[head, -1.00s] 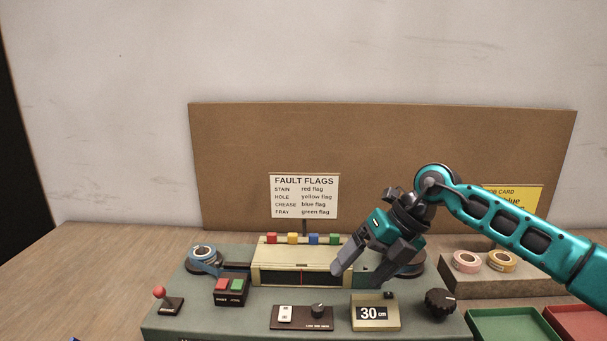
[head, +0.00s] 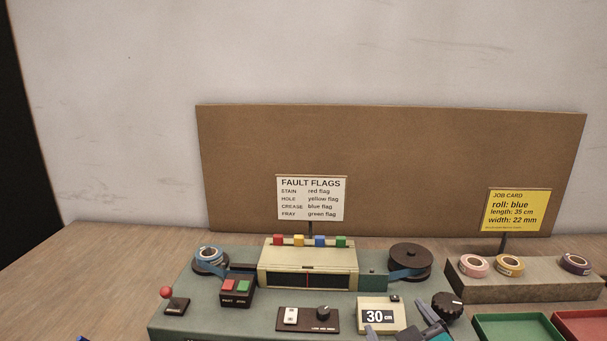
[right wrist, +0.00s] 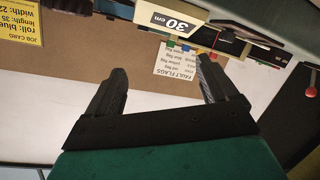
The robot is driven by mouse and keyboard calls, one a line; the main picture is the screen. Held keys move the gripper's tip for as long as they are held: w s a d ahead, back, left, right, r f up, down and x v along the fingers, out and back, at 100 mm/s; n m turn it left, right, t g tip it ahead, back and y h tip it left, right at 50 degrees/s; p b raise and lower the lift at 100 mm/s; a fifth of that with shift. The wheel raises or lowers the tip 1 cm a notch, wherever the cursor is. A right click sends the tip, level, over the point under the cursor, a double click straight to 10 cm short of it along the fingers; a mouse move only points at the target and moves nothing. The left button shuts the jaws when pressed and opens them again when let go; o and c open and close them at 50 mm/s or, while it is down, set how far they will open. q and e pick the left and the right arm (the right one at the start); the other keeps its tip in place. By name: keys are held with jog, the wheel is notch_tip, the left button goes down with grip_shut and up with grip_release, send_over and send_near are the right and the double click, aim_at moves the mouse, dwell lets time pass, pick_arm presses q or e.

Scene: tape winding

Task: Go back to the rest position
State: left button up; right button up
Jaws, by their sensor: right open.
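My right gripper (head: 430,325) shows at the bottom edge of the head view, low in front of the winding machine (head: 215,310) and just right of the 30 cm display (head: 380,315). Most of its arm is out of the picture. In the right wrist view its two dark fingers (right wrist: 162,70) stand wide apart with nothing between them. That view shows the display (right wrist: 170,20) and the fault flags sign (right wrist: 178,65) upside down beyond the fingers.
A blue tape roll (head: 208,256) sits on the machine's left, an empty-looking dark reel (head: 410,258) on its right. A black knob (head: 447,304) is near my right gripper. Tape rolls (head: 509,265) stand on a block at right, behind green (head: 512,318) and red trays (head: 580,318).

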jog(key=s+d+f+m+g, duration=0.25)
jog(key=s+f+g, duration=0.4)
jog(key=s, duration=0.55)
jog(key=s+d+f+m+g, duration=0.25)
jog(key=s+f+g, duration=0.4)
jog(key=s, duration=0.55)
jog(key=w+a+f+n+t+y, duration=0.1)
jog(key=w+a+f+t, duration=0.1)
jog(key=w+f+t, duration=0.6)
jog(key=shift+w+a+f+n, duration=0.15)
jog(key=shift+a+f+n, duration=0.15)
jog(key=shift+f, duration=0.35)
